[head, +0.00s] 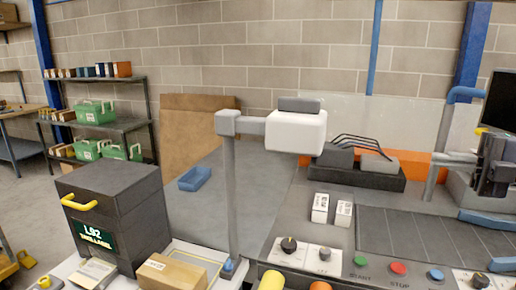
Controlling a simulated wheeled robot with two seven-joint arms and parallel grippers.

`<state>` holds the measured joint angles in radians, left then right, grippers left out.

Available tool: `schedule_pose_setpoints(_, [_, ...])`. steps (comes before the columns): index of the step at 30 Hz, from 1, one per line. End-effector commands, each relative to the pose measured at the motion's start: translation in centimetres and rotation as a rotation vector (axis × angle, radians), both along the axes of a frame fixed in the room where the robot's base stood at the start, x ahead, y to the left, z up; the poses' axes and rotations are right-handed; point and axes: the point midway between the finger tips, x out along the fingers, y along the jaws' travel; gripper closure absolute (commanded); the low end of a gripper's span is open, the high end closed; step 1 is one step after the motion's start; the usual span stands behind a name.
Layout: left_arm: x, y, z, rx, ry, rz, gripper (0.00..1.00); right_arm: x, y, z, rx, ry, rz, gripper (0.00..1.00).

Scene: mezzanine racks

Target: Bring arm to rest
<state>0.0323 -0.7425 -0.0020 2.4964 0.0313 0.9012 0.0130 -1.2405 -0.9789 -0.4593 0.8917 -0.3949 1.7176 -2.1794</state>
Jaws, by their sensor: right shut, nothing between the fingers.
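My right gripper (489,190) is at the right edge of the head view, dark and partly cut off by the frame. Its fingers are shut with nothing between them. It points down above the right end of the dark ribbed bed (415,237) and appears apart from it. My left gripper is not in view.
A grey post (230,190) carries a white box-shaped head (296,131) over the bench. Two small white boxes (320,208) stand near knobs and buttons. A black L92 bin (115,215) and a cardboard box (172,272) are left. A monitor (500,100) stands behind the gripper.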

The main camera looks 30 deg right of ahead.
Motion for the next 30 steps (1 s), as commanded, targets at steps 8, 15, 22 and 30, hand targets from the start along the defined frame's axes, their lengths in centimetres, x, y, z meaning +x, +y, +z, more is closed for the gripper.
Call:
schedule_pose_setpoints(8, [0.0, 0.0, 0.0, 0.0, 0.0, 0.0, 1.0, -0.8, 3.1, 1.1, 0.04, 0.091, -0.033, 1.0])
schedule_pose_setpoints(15, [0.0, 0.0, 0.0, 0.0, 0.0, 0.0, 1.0, -1.3, 8.7, 1.8, 0.123, 0.261, -0.093, 1.0])
schedule_pose_setpoints(22, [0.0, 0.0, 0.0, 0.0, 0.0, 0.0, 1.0, 0.1, 18.2, -0.8, 0.3, 0.583, -0.23, 1.0])
schedule_pose_setpoints(30, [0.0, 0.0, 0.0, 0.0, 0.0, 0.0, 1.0, 3.7, 28.9, -12.7, 0.701, 1.116, -0.563, 1.0])
